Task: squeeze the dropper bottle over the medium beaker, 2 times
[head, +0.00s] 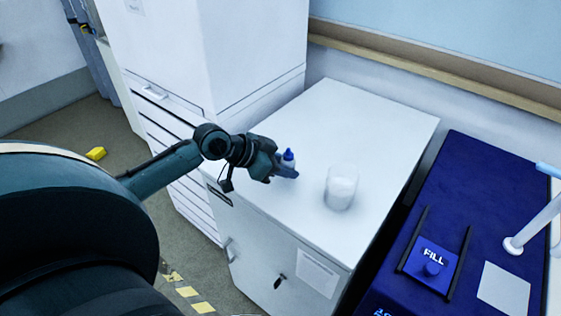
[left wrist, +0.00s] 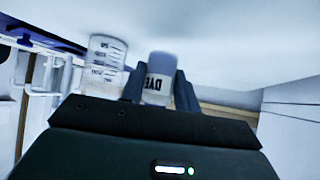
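The dropper bottle (head: 288,157) is small, with a blue cap, and looks upright over the white cabinet top. In the left wrist view the bottle (left wrist: 157,82) carries a dark "DYE" label and sits between my fingers, which touch or nearly touch both sides. My left gripper (head: 284,171) appears shut on it; its fingers hide the bottle's lower part in the head view. A clear beaker (head: 341,188) with whitish lower contents stands to the right, apart from the bottle. Its printed scale shows in the left wrist view (left wrist: 103,64). My right gripper is not in view.
The white cabinet top (head: 345,115) is otherwise bare, with free room behind the beaker. A tall white cabinet (head: 255,55) rises at the left. A dark blue unit (head: 470,185) with a "FILL" button (head: 433,262) and a white spout stands at the right, beyond a gap.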

